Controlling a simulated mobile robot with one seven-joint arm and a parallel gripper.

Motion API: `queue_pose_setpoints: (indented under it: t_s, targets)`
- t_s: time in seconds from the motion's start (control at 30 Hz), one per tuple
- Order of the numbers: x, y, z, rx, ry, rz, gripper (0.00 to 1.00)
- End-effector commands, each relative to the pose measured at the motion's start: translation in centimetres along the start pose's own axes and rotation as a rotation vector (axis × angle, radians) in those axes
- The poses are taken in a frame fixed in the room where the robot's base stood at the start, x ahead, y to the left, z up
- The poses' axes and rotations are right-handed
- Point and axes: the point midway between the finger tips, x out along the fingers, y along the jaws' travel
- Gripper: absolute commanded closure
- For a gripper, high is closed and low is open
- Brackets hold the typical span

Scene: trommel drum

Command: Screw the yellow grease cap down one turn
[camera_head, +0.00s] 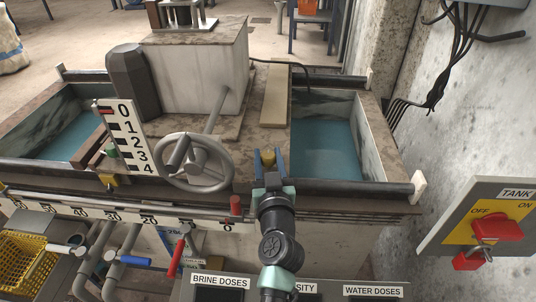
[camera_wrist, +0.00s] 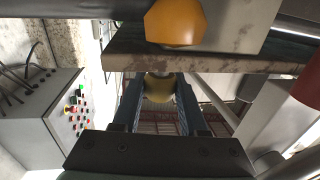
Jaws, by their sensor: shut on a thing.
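The yellow grease cap (camera_head: 267,158) is a small yellow piece at the front edge of the machine top, right of the handwheel. My gripper (camera_head: 268,162) is around it, with one blue finger on each side, and is shut on it. In the wrist view the cap (camera_wrist: 158,90) sits between the two fingertips, under the edge of a brown-stained plate. My gripper's fingers (camera_wrist: 158,98) hide its sides. The threads are hidden, so I cannot tell how far down the cap sits.
A grey handwheel (camera_head: 195,162) stands left of my gripper, and a red cylinder (camera_head: 236,206) stands close by. Blue-green tanks (camera_head: 325,150) lie behind. A switch panel (camera_head: 488,228) is at right. In the wrist view an orange-yellow block (camera_wrist: 175,22) hangs close above.

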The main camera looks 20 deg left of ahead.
Motion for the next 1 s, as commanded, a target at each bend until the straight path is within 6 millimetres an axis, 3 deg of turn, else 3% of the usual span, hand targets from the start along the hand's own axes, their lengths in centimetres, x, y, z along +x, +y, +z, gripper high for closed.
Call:
queue_pose_setpoints:
  t_s: [0.13, 0.17, 0.3, 0.67, 0.87, 1.0]
  targets:
    - [0.0, 0.1, 0.1, 0.000, -0.002, 0.000, 1.00]
    - [0.0, 0.1, 0.1, 0.000, -0.002, 0.000, 0.52]
    - [0.0, 0.0, 0.1, 0.000, -0.002, -0.001, 0.28]
    - [-0.3, 0.0, 0.0, 0.000, -0.001, -0.001, 0.28]
    - [-2.8, 0.1, 0.1, 0.000, -0.003, 0.000, 0.28]
    - [-5.7, 0.1, 0.1, 0.001, -0.003, 0.001, 0.28]
